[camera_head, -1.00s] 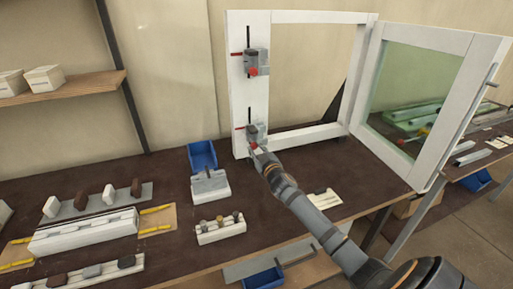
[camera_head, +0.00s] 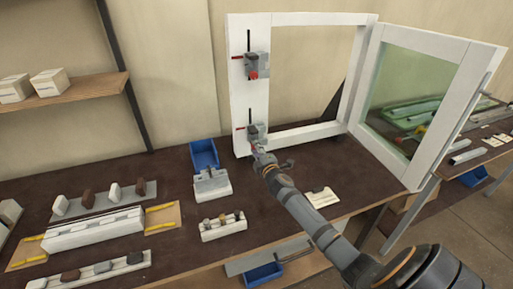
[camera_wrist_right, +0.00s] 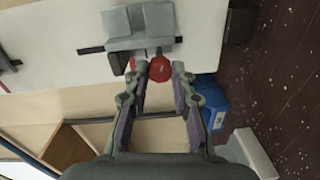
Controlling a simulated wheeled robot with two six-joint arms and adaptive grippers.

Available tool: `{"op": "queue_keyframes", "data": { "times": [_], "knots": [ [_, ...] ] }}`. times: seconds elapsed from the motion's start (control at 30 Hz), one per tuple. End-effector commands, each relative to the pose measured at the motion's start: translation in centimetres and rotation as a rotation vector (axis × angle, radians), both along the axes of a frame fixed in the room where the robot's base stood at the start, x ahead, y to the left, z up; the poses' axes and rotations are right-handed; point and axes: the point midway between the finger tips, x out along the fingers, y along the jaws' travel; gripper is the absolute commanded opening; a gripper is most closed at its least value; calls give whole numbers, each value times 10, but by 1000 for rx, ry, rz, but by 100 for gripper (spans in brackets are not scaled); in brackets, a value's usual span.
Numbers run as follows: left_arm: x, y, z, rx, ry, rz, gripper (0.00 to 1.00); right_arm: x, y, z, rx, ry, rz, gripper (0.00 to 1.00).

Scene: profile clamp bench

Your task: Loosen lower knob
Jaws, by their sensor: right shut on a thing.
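The white window frame (camera_head: 246,105) stands upright at the back of the bench. Its left post carries an upper clamp (camera_head: 258,65) with a red knob and a lower clamp (camera_head: 257,133). In the right wrist view the lower clamp's grey body (camera_wrist_right: 148,24) sits on the white profile, with its red knob (camera_wrist_right: 160,68) below it. My right gripper (camera_head: 259,150) is at the lower clamp; in the wrist view its fingertips (camera_wrist_right: 161,72) are on either side of the red knob, shut on it. In the head view the gripper mostly hides this knob. My left gripper is not in view.
A glazed sash (camera_head: 410,90) stands open at right. A blue bin (camera_head: 204,153), a grey block (camera_head: 211,184) and a white holder with several knobs (camera_head: 222,228) are left of my right arm.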

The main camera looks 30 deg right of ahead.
Motion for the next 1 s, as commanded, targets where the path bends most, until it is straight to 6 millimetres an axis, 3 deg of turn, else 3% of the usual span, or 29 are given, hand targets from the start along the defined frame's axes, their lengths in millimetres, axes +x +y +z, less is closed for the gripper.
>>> {"op": "queue_keyframes", "data": {
  "times": [0.6,1.0],
  "knots": [
    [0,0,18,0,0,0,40,0,1,0,-519,125,1,0],
    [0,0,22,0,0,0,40,0,1,0,-678,162,0,0]
  ]
}}
